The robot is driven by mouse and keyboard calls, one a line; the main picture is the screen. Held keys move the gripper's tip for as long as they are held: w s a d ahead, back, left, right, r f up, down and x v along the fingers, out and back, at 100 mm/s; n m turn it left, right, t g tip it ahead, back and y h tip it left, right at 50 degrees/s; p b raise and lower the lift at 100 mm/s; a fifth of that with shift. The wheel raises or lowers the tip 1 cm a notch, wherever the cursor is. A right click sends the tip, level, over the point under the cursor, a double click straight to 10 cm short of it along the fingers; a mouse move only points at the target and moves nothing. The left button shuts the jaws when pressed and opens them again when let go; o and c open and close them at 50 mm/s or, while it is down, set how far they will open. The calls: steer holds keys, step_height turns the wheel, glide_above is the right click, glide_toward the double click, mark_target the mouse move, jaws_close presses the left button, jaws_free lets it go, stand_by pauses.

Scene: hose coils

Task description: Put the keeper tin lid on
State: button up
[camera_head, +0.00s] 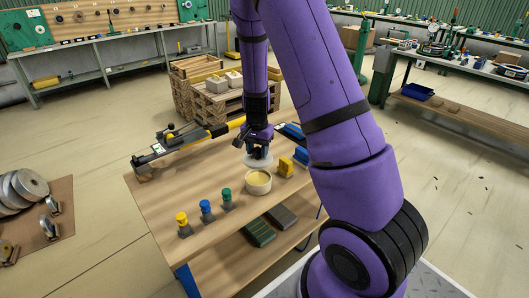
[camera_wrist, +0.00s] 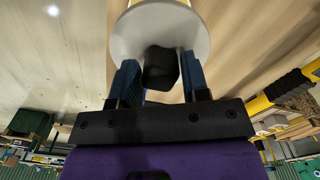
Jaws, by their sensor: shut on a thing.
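The keeper tin (camera_head: 258,183) is a round cream tin with a yellowish inside, standing open on the wooden table. Its lid (camera_head: 259,160) is a pale disc held just behind and above the tin. My gripper (camera_head: 257,150) is shut on the lid's dark knob. In the wrist view the lid (camera_wrist: 160,30) is a pale disc, and its black knob (camera_wrist: 161,68) sits between the two blue fingers of my gripper (camera_wrist: 160,82). A strip of yellow shows beyond the lid's edge there. The tin is mostly hidden behind the lid in that view.
Yellow, blue and green-topped pieces (camera_head: 206,211) stand left of the tin. A yellow block (camera_head: 286,166) and blue pieces (camera_head: 301,155) lie close on its right. A yellow-handled pallet jack-like tool (camera_head: 190,139) lies along the table's back edge.

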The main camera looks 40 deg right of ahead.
steer(key=shift+f, duration=0.1)
stand_by(0.3)
steer(key=shift+f, duration=3)
steer(key=shift+f, duration=0.95)
steer(key=o, duration=1)
steer(key=shift+r, duration=0.15)
step_height(320, 180, up, 11)
steer(key=shift+f, duration=0.2)
